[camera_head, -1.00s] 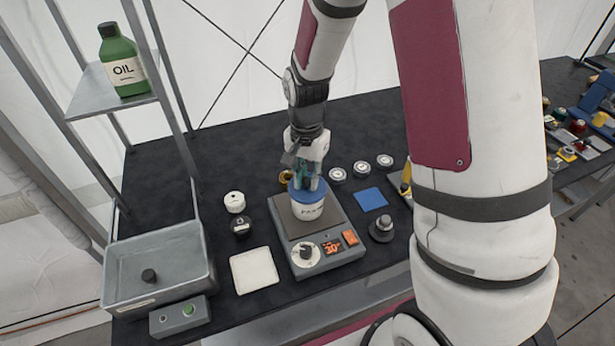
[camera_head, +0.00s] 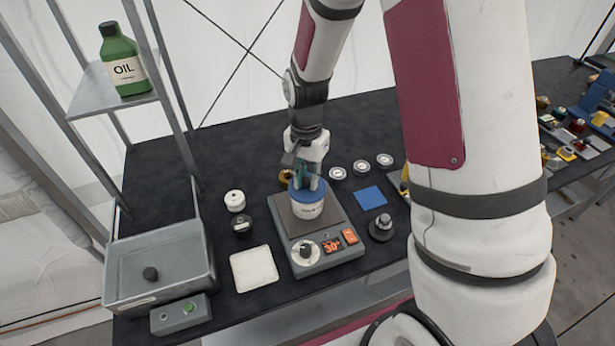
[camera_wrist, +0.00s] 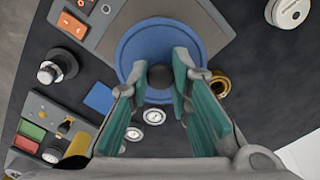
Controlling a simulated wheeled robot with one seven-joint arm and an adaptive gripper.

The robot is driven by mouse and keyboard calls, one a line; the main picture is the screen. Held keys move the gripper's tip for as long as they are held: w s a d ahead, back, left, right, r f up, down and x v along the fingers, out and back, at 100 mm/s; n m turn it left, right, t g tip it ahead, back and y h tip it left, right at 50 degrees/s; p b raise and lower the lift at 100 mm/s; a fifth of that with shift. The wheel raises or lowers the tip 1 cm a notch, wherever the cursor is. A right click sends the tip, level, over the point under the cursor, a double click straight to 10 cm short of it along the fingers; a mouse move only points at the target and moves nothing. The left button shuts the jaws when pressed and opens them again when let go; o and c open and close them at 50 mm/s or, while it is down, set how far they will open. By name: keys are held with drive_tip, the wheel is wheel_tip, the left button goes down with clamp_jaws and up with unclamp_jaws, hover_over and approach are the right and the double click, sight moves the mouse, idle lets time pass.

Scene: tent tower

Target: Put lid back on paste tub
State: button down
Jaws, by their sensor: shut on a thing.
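The paste tub (camera_head: 307,208) is white with a printed label and stands on the plate of the grey scale. Its blue lid (camera_head: 295,190) is on top of the tub; in the wrist view the round blue lid (camera_wrist: 133,45) has a dark knob (camera_wrist: 160,77) at its middle. My gripper (camera_head: 308,180) is above the tub, pointing down, its green-padded fingers shut on the knob. In the wrist view the fingers (camera_wrist: 160,82) stand either side of the knob. I cannot tell whether the lid is fully seated, as the rim is small in view.
A white square tray (camera_head: 254,269), grey basin (camera_head: 158,270), blue cloth square (camera_head: 371,198), dark knobbed weight (camera_head: 382,229) and small jars (camera_head: 235,200) lie around. An oil bottle (camera_head: 122,62) stands on the shelf at left.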

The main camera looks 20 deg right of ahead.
drive_tip(key=c, duration=0.9)
unclamp_jaws()
drive_tip(key=shift+r, duration=0.1)
drive_tip(key=shift+r+p, duration=1.05)
drive_tip(key=shift+r, duration=2.35)
clamp_jaws()
